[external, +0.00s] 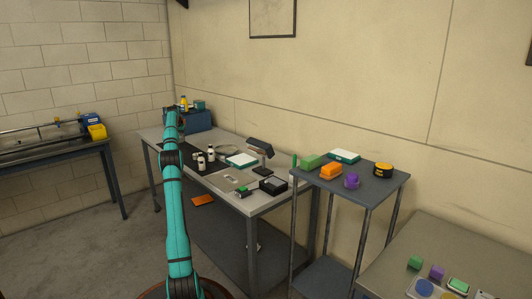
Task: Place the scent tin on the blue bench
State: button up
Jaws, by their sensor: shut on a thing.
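My arm reaches away from the camera toward the far left end of the long grey table, and my gripper (172,110) is at its far end, small and mostly hidden by my own wrist. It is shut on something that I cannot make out. No thing in view can be surely named as the scent tin. A round black and yellow tin (383,170) sits on the small high table at the right. Which surface is the blue bench is unclear; a dark blue box-like block (200,121) stands at the far end of the long table, just right of my gripper.
The long table (272,200) holds white bottles, a tray and black items. The high table (389,184) carries several small things. A side bench (50,154) stands at the left wall.

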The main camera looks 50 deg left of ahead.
jog(key=shift+r, duration=0.4)
